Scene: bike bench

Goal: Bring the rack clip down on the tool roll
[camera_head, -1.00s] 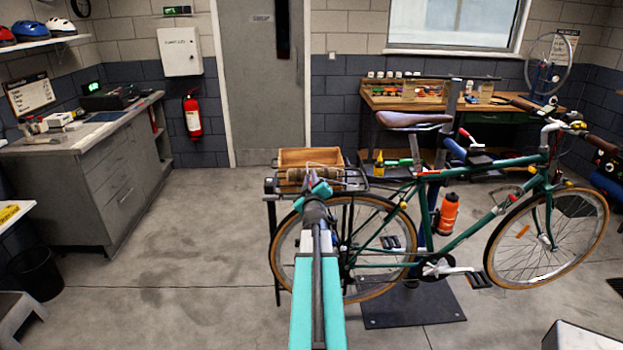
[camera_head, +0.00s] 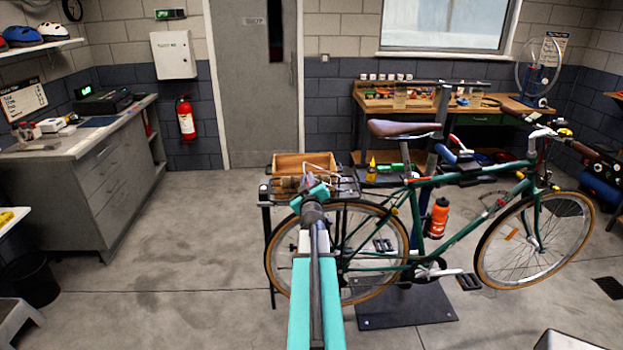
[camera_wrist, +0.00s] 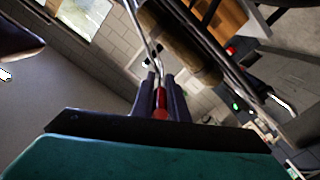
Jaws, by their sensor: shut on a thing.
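My gripper (camera_wrist: 160,90) is shut on the red grip (camera_wrist: 161,103) of the rack clip (camera_wrist: 147,42) in the wrist view. The clip's two bent wires run up from the fingers, across the end of the brown tool roll (camera_wrist: 185,48). I cannot tell whether the wire touches the roll. In the head view the tool roll (camera_head: 284,183) lies on the black rear rack (camera_head: 349,188) of the green bike. My gripper (camera_head: 312,187) is at the rack's near side, and my arm hides part of the roll and the clip.
A wooden box (camera_head: 303,160) sits just behind the roll. The bike saddle (camera_head: 403,128) and the repair stand post (camera_head: 433,165) are to the right. The floor left of the rack is clear up to the grey cabinet (camera_head: 110,185).

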